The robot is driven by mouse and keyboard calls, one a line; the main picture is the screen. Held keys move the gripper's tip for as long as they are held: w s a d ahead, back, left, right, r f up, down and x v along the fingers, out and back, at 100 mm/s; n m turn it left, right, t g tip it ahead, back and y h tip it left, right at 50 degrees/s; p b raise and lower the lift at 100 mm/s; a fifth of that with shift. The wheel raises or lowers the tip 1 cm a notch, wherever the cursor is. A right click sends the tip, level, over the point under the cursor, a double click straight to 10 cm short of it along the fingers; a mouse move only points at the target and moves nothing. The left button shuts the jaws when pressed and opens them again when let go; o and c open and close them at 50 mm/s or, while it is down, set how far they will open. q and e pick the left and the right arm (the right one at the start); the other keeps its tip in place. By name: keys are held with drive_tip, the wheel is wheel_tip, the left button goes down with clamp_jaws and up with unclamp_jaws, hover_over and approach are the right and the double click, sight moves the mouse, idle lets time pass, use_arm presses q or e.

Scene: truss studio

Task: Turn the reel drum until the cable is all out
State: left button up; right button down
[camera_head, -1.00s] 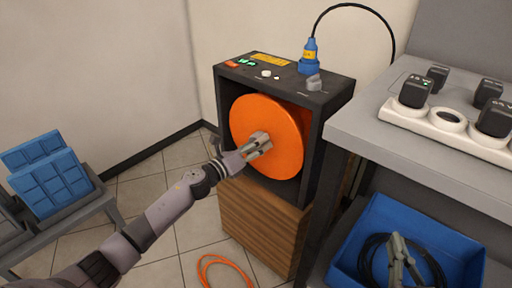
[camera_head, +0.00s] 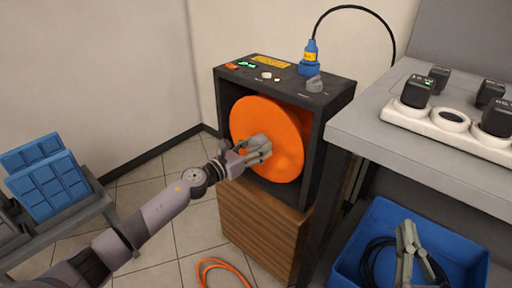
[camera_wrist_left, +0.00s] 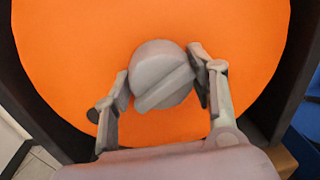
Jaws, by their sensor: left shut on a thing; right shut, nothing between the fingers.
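The orange reel drum (camera_head: 283,122) sits upright in a black box-shaped housing (camera_head: 330,130) on a wooden cabinet. It fills most of the left wrist view (camera_wrist_left: 70,50). My left gripper (camera_head: 260,148) is shut on the grey knob (camera_wrist_left: 160,66) at the drum's face, with one finger on each side of it. Orange cable (camera_head: 222,264) lies in a loop on the floor in front of the cabinet. How much cable is on the drum is hidden. My right gripper (camera_head: 406,236) is shut and empty above the blue bin.
A blue bin (camera_head: 455,240) with coiled black cable stands under the grey table (camera_head: 410,155). A white charger strip (camera_head: 440,128) with black batteries lies on the table. A blue plug (camera_head: 310,60) stands on the housing. Blue panels (camera_head: 45,185) rest on a rack at left.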

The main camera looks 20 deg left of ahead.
use_arm(q)
drive_tip(key=o, duration=1.7)
drive_tip(key=shift+v, duration=6)
